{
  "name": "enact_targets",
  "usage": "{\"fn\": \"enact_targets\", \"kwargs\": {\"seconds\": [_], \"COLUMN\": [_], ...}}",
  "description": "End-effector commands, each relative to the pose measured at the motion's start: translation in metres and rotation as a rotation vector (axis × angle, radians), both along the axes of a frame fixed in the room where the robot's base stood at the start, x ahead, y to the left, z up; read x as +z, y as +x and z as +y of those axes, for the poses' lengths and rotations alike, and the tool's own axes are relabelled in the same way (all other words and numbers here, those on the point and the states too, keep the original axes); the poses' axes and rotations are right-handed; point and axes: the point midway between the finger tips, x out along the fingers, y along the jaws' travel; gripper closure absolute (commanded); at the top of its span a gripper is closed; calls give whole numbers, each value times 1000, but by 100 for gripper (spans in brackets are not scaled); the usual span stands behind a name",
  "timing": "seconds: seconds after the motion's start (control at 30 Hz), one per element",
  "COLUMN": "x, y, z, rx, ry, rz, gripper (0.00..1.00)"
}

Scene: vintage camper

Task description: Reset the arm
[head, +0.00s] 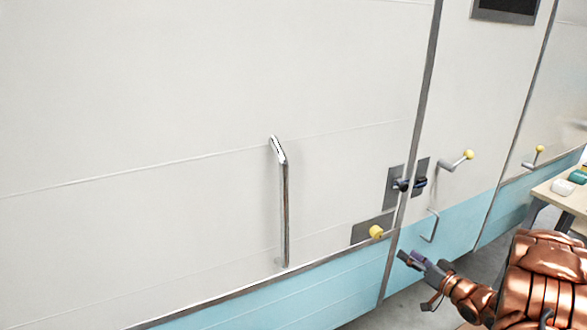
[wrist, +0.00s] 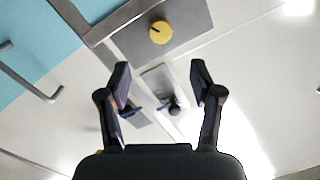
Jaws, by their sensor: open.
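My gripper (head: 411,262) is at the lower right of the head view, at the end of my orange-covered arm, in front of the camper's blue lower band. In the wrist view my gripper (wrist: 160,85) has its two dark fingers spread apart with nothing held between them. A yellow knob (head: 376,232) on a grey plate is up and left of the gripper in the head view. The knob also shows beyond the fingertips in the wrist view (wrist: 160,32). A dark latch (head: 402,185) sits at the door seam above the gripper.
The white camper wall (head: 150,130) fills the left, with a long chrome grab handle (head: 285,205). A small metal handle (head: 431,226) and yellow-tipped levers (head: 468,155) stick out at the right. A table (head: 565,193) with small items stands at the right edge. Grey floor shows below.

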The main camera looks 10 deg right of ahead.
Motion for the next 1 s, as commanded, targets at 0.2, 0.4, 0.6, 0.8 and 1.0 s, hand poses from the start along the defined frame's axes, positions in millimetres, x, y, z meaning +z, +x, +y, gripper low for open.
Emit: {"fn": "enact_targets", "kwargs": {"seconds": [0.2, 0.4, 0.6, 0.8, 1.0], "x": [3, 14, 35, 64, 87], "y": [16, 39, 44, 32, 2], "z": [-5, -18, -26, -21, 0], "rx": [-43, -150, -265, -370, -444], "ry": [-106, -316, -490, -609, -672], "rz": [68, 221, 378, 530, 691], "gripper": [35, 35, 35, 35, 35]}}
